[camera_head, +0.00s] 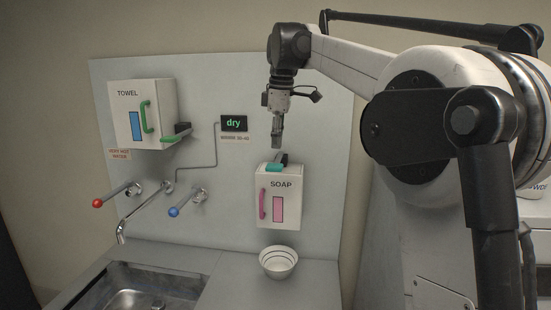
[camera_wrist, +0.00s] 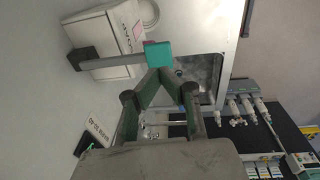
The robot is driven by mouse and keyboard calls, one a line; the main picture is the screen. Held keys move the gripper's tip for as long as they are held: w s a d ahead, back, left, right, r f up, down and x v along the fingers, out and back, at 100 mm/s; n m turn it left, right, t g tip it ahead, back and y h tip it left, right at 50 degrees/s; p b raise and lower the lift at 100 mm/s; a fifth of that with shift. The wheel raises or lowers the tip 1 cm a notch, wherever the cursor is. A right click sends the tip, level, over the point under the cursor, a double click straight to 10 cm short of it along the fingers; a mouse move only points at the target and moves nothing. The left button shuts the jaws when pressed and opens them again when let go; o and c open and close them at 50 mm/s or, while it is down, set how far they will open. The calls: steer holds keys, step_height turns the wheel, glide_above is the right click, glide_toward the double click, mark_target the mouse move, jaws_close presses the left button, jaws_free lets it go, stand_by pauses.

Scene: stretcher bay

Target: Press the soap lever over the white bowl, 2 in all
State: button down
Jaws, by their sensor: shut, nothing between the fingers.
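The white soap dispenser (camera_head: 280,200) is mounted on the wall panel, with a pink handle and a pink window on its front. Its dark lever (camera_head: 282,158) ends in a teal pad (camera_head: 274,168) at the top. The lever arm (camera_wrist: 112,61) and teal pad (camera_wrist: 158,54) also show in the wrist view. The white bowl (camera_head: 278,264) with dark rings stands on the counter below the dispenser. My gripper (camera_head: 277,145) is shut and empty, pointing down just above the lever. In the wrist view my fingertips (camera_wrist: 166,75) appear close to the pad; contact cannot be told.
A white towel dispenser (camera_head: 150,110) with a green handle hangs at the left. The "dry" display (camera_head: 234,123) is on the panel between the dispensers. Red (camera_head: 98,203) and blue (camera_head: 174,211) tap levers and a spout (camera_head: 122,236) stand out over the sink (camera_head: 150,290).

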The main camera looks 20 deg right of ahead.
mark_target(275, 166)
steer(key=shift+w+a+f+p, duration=0.1)
steer(key=shift+w+f+p, duration=0.1)
steer(key=shift+f, duration=1.15)
steer(key=shift+w+f+p, duration=0.1)
steer(key=shift+f+p, duration=0.05)
steer(key=shift+f, duration=1.2)
